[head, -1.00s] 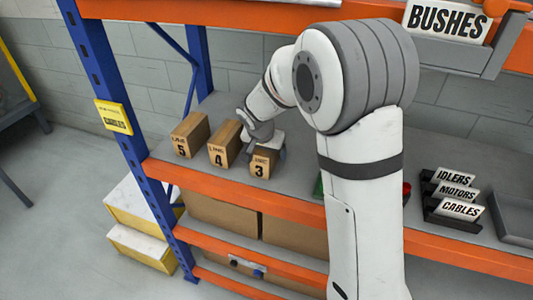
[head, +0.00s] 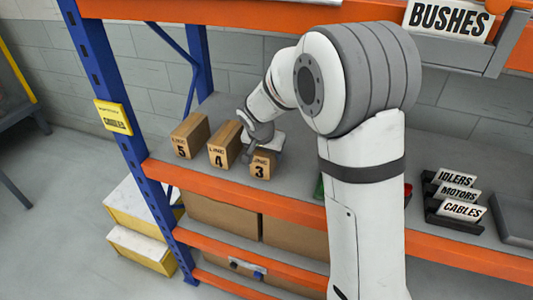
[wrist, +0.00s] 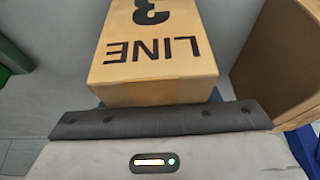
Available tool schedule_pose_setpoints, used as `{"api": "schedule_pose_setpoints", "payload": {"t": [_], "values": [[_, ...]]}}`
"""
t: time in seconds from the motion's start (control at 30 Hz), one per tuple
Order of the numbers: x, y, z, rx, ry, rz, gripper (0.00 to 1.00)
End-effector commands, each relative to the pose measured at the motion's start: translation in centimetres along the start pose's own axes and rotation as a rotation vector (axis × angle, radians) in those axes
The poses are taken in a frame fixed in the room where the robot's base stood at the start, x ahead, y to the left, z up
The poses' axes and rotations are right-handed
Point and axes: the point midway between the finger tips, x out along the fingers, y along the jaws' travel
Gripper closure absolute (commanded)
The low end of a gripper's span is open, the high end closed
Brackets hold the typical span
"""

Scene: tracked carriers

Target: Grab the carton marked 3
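The carton marked 3 (head: 260,169) is a small brown box with LINE 3 in black on its face. It is the rightmost of the three cartons on the orange-edged shelf. My gripper (head: 262,150) is at the top and back of this carton, with a dark finger near its left side. In the wrist view the carton (wrist: 155,60) appears upside down, close beyond the dark bar of my gripper. The fingertips are not clear there, so I cannot tell whether they grip the carton.
Carton 4 (head: 224,146) stands just left of carton 3, and carton 5 (head: 190,136) further left. A blue upright (head: 140,140) bounds the shelf's left end. Label holders (head: 456,196) and a grey tray (head: 515,220) are on the right. Larger boxes sit below.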

Motion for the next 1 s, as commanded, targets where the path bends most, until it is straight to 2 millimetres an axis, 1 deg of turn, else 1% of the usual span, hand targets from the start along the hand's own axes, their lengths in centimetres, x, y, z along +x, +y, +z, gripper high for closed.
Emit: {"api": "schedule_pose_setpoints", "payload": {"t": [0.03,0.07,0.5,0.8,0.97,1.0], "values": [[0.0,0.0,0.0,0.000,0.000,0.000,0.49],[0.0,0.0,0.0,0.000,0.000,0.000,0.52],[0.0,0.0,0.0,0.000,0.000,0.000,0.88],[-0.3,0.0,-0.2,0.001,0.001,-0.001,0.89],[-1.1,0.0,-0.6,0.002,0.003,-0.003,0.89],[-1.7,-0.1,-0.9,0.003,0.007,-0.004,0.89]]}}
